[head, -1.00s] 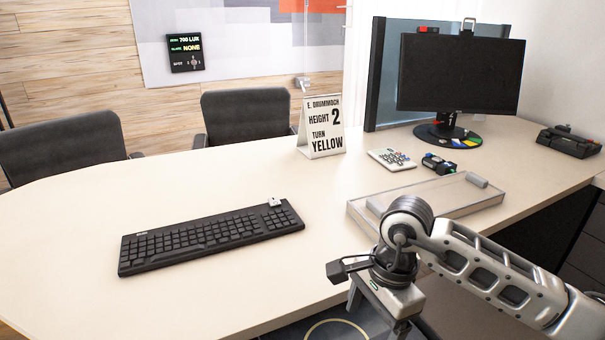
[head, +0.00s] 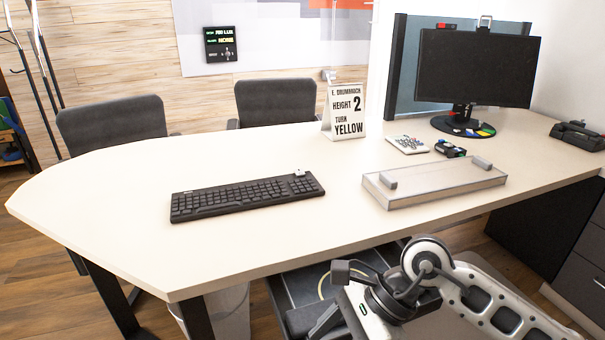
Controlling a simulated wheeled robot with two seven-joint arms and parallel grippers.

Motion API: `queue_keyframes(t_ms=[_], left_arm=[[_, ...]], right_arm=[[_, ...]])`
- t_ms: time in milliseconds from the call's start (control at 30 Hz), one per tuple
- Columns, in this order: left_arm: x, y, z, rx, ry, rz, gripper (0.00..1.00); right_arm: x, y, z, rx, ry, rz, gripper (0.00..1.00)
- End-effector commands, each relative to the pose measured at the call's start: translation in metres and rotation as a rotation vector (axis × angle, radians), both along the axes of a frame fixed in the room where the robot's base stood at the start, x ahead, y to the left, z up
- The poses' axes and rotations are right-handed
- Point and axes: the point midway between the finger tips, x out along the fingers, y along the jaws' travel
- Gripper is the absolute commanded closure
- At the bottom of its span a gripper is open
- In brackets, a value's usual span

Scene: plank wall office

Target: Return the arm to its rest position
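My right arm comes in from the lower right. Its gripper (head: 328,322) is at the bottom of the head view, in front of the desk's near edge and apart from the desk top. The wrist is bent and the fingers are partly cut off by the frame's bottom edge, so I cannot tell whether they are open or shut. I see nothing held in them. My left arm and gripper are not in view.
The pale desk (head: 120,195) bears a black keyboard (head: 247,196), a shallow clear-topped tray (head: 435,182), a sign (head: 345,110), a keypad (head: 408,144) and a monitor (head: 475,68). A pale bin (head: 230,315) stands under the desk. Two chairs are behind it. Floor shows at left.

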Motion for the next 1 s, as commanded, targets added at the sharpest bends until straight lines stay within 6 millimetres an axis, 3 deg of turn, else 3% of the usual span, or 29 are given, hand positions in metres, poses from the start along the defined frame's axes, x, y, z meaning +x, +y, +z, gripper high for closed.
queue_keyframes(t_ms=[167,233,300,400,467,533,600,633,700,800,900,1000], left_arm=[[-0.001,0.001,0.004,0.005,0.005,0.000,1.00],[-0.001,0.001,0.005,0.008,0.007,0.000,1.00],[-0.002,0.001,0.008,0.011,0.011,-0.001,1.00],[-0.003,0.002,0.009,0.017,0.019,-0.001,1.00],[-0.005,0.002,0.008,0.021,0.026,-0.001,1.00],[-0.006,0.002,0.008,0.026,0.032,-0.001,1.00],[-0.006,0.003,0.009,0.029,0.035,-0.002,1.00],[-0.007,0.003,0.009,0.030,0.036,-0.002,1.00],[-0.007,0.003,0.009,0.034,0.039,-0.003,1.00],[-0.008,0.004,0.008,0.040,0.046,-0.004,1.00],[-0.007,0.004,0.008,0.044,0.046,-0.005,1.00],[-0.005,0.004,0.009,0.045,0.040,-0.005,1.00]], right_arm=[[-0.034,0.057,0.038,0.367,0.278,-0.162,0.20],[-0.041,0.076,0.069,0.575,0.479,-0.292,0.20],[-0.035,0.084,0.105,0.807,0.745,-0.468,0.20],[-0.004,0.062,0.135,1.113,1.198,-0.777,0.20],[0.018,0.036,0.130,1.265,1.487,-0.978,0.20],[0.036,-0.001,0.103,1.412,1.835,-1.226,0.20],[0.038,-0.034,0.061,1.513,2.166,-1.461,0.20],[0.035,-0.046,0.042,-1.519,-2.255,1.527,0.20],[0.019,-0.067,0.001,-1.289,-2.071,1.414,0.20],[-0.011,-0.084,-0.044,-1.051,-1.864,1.283,0.20],[-0.037,-0.091,-0.071,-0.903,-1.726,1.194,0.20],[-0.052,-0.094,-0.085,-0.827,-1.653,1.146,0.20]])
